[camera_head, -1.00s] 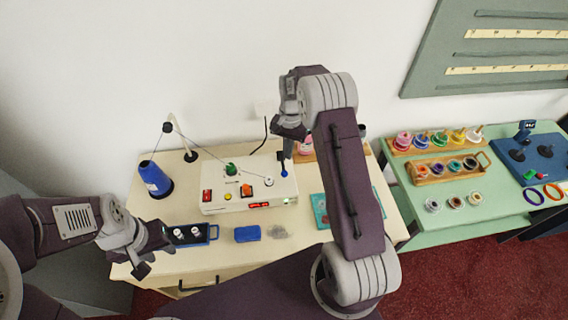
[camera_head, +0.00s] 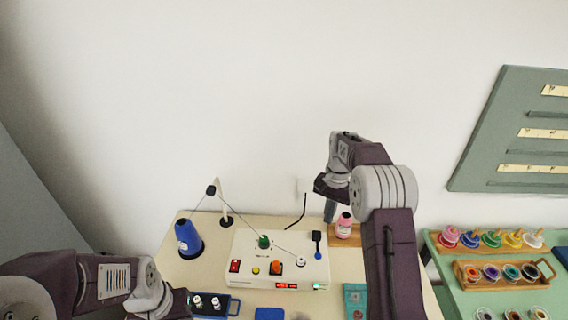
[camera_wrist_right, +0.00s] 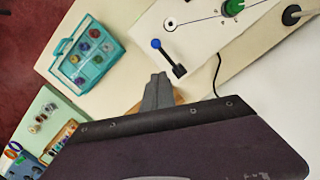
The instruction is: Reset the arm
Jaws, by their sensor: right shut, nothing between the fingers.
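A cream control box (camera_head: 255,262) on the table carries a short lever with a black end (camera_head: 316,236) and a blue knob (camera_head: 317,255). The blue knob (camera_wrist_right: 155,43) and black end (camera_wrist_right: 180,71) also show in the right wrist view. A thin arm with a dark tip (camera_head: 211,190) stands at the box's back left, with a thread running from it. My right gripper (camera_head: 330,213) is shut and empty, just above and right of the lever, apart from it. Its fingers (camera_wrist_right: 157,91) show in the wrist view. My left gripper (camera_head: 160,308) is at the bottom left, partly cut off.
A blue thread cone (camera_head: 188,239) stands left of the box. A pink bottle (camera_head: 344,226) stands on a wooden block behind right, close to my right gripper. A teal case (camera_wrist_right: 87,52) lies on the table. A green table with colored spools (camera_head: 495,240) is at right.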

